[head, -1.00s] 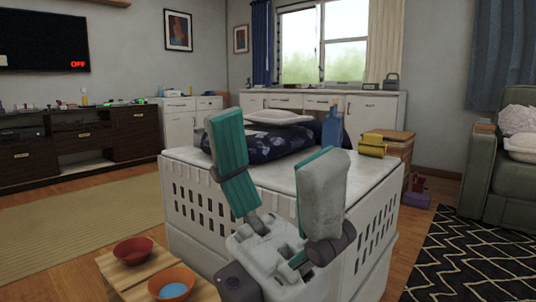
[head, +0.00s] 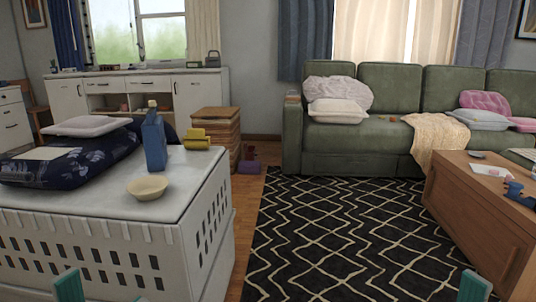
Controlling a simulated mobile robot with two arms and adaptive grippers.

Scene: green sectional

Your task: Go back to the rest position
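Two teal-padded gripper parts poke in at the bottom edge. My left gripper (head: 70,287) shows at the lower left, in front of the white crate. No object shows at either tip.
The white slotted crate (head: 95,232) bears a cream bowl (head: 148,187), a blue bottle (head: 154,143) and a dark patterned cushion (head: 70,165). The coffee table (head: 480,215) stands right. The black patterned rug (head: 340,235) between them is clear, before the green sofa (head: 385,140).

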